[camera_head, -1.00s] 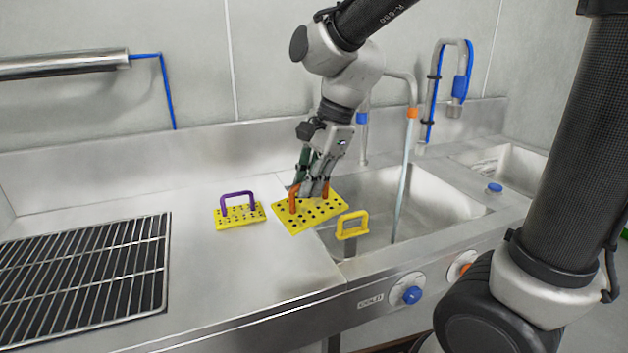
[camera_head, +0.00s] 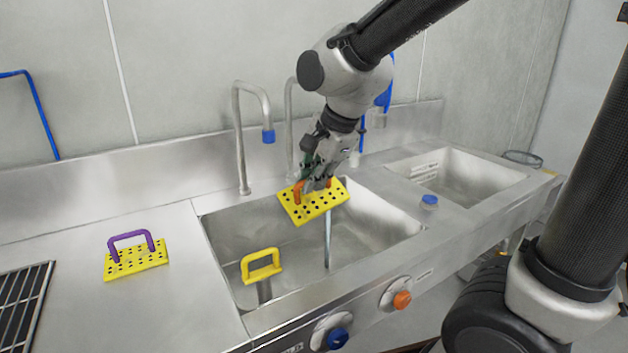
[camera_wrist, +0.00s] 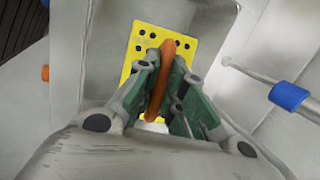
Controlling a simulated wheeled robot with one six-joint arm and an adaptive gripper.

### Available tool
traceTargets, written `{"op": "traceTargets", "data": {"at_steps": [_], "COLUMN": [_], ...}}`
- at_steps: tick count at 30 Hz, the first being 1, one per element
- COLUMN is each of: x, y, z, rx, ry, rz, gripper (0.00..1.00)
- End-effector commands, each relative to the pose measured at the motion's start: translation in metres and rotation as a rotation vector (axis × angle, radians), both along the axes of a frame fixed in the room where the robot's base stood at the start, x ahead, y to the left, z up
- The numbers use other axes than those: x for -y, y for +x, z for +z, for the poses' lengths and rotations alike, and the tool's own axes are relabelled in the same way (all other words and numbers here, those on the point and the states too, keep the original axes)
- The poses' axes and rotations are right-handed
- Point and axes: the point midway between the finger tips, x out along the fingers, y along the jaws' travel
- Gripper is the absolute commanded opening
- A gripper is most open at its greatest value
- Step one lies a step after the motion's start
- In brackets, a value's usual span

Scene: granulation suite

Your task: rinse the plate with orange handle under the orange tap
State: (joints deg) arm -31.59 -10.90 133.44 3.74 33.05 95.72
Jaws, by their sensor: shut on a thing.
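My gripper (camera_head: 315,186) is shut on the orange handle (camera_wrist: 168,65) of a yellow perforated plate (camera_head: 325,207). The plate hangs tilted over the large left sink basin (camera_head: 222,236), clear of its floor. The plate also shows beyond the fingers in the wrist view (camera_wrist: 180,30). The orange tap's pipe (camera_head: 290,120) rises behind the gripper; its orange tip is hidden by my arm. A pale water stream (camera_head: 327,242) shows below the plate down to the basin. Its upper part is hidden, so I cannot tell whether it meets the plate.
A blue-tipped tap (camera_head: 268,136) stands left of my gripper. A yellow handle (camera_head: 262,264) stands up at the basin's near left. A purple-handled plate (camera_head: 137,260) lies on the counter. An orange knob (camera_head: 402,300) and a blue knob (camera_head: 337,338) are on the front panel.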

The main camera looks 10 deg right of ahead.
Motion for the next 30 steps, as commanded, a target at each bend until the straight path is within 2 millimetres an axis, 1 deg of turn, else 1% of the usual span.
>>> {"op": "traceTargets", "data": {"at_steps": [30], "x": [0.026], "y": [0.102], "z": [-0.021], "rx": [0.000], "ry": [0.001], "rz": [-0.002], "gripper": [0.00]}}
